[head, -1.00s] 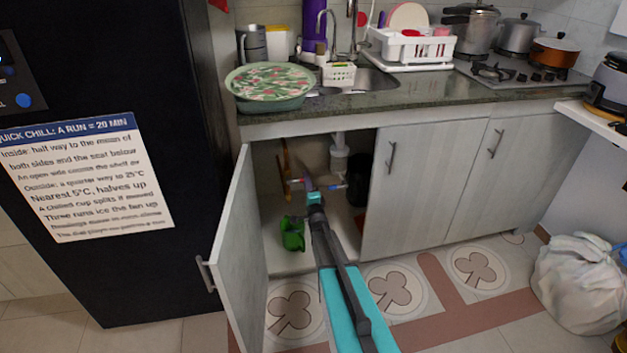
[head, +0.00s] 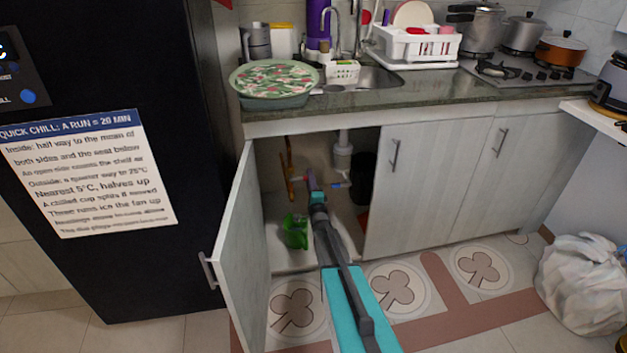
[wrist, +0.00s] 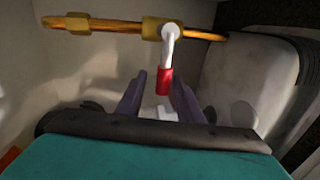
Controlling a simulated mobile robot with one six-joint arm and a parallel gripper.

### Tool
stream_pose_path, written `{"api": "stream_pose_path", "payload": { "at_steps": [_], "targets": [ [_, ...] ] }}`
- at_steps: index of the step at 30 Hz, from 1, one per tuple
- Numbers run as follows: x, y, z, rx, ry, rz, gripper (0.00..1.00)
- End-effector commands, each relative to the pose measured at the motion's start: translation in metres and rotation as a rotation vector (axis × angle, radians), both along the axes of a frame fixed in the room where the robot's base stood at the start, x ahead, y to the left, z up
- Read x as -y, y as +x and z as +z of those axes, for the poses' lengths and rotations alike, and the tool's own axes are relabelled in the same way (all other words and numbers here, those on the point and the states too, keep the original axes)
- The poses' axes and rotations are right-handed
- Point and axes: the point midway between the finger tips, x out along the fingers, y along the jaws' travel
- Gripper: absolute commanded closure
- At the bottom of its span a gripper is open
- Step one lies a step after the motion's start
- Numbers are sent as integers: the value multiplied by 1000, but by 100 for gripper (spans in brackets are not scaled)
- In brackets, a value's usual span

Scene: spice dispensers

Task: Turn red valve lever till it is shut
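The valve lever (wrist: 167,60) is a white bent handle with a red tip, hanging down from a brass fitting on a copper pipe (wrist: 112,27) in the wrist view. My gripper (wrist: 160,84) is open, with one dark finger on either side of the red tip. Gaps show between the tip and both fingers, and I cannot tell the depth exactly. In the head view my gripper (head: 312,182) is inside the open cabinet under the sink, beside the upright copper pipe (head: 290,172). There the lever is mostly hidden by my gripper.
The open cabinet door (head: 234,250) stands left of my arm and the closed door (head: 415,190) is at right. A green container (head: 295,232) sits on the cabinet floor below my gripper. A white drain pipe (head: 342,155) hangs behind. The counter (head: 400,93) is above.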

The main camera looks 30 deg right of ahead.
Motion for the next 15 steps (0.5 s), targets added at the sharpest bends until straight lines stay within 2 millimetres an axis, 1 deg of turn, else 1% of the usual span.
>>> {"api": "stream_pose_path", "payload": {
  "at_steps": [4,8,15],
  "targets": [
    [-1,-3,0,1,-1,1,67],
    [-4,-10,-1,1,-1,1,67],
    [-11,-33,-4,1,-1,1,67]
  ]
}}
